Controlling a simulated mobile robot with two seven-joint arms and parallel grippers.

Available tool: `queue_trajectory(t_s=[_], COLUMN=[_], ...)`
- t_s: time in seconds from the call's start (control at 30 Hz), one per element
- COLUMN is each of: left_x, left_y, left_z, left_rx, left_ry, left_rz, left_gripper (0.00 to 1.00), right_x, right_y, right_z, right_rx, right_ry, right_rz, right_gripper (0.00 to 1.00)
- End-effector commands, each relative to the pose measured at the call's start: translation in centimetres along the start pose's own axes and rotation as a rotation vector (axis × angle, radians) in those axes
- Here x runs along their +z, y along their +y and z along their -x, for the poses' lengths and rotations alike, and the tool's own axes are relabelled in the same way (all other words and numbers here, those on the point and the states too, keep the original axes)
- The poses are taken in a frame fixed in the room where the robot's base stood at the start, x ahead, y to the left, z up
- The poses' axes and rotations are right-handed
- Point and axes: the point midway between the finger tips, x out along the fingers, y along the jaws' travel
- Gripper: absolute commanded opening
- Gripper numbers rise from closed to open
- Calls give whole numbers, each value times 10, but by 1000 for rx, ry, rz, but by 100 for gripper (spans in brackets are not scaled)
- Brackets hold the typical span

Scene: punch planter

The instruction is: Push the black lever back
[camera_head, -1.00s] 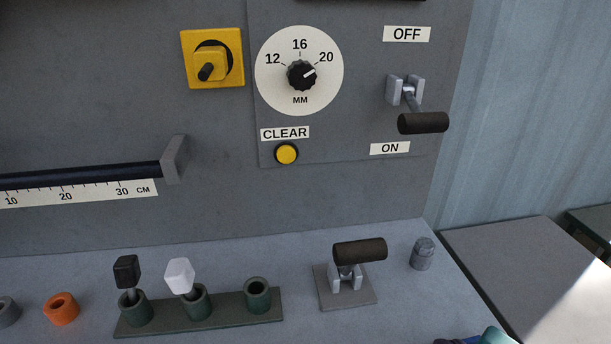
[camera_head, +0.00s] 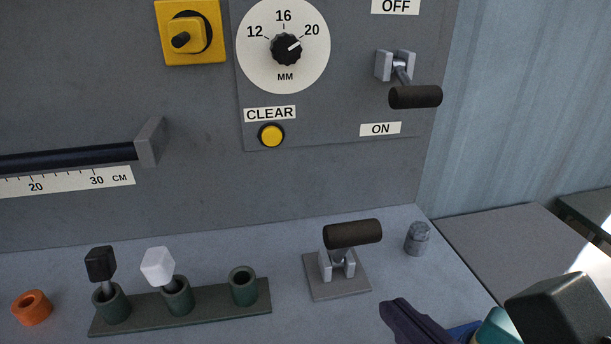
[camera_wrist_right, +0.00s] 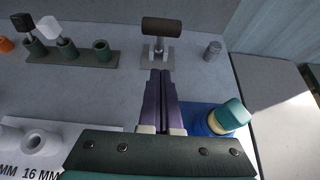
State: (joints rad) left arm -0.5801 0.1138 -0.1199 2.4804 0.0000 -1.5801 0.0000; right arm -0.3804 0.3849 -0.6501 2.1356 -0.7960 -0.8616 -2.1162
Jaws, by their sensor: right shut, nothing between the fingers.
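The black lever (camera_head: 352,233) has a dark cylinder handle on grey brackets, fixed to a square plate on the bench. It also shows at the top of the right wrist view (camera_wrist_right: 161,27). My right gripper (camera_head: 398,306) has purple fingers, shut and empty, in front of the lever and to its right in the head view. In the right wrist view its fingertips (camera_wrist_right: 161,73) point toward the lever base and appear apart from it. My left gripper is not in view.
A second dark-handled lever (camera_head: 415,97) is on the wall panel between OFF and ON labels. A green holder (camera_head: 180,313) with black and white knobs stands left of the bench lever. A grey peg (camera_head: 418,238) stands to its right.

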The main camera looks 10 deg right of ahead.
Motion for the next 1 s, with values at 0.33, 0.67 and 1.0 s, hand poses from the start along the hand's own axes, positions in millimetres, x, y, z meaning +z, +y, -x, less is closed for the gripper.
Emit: queue_trajectory(t_s=[0.33,0.67,1.0], left_x=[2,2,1], left_y=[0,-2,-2], left_z=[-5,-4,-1], left_rx=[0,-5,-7], left_ry=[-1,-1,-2], left_rz=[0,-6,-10], left_gripper=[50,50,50], right_x=[17,28,29], right_y=[0,0,0], right_z=[-62,-76,-75], right_rx=[0,1,0], right_ry=[-3,2,4], right_rz=[-3,-1,0], right_gripper=[0,0,0])
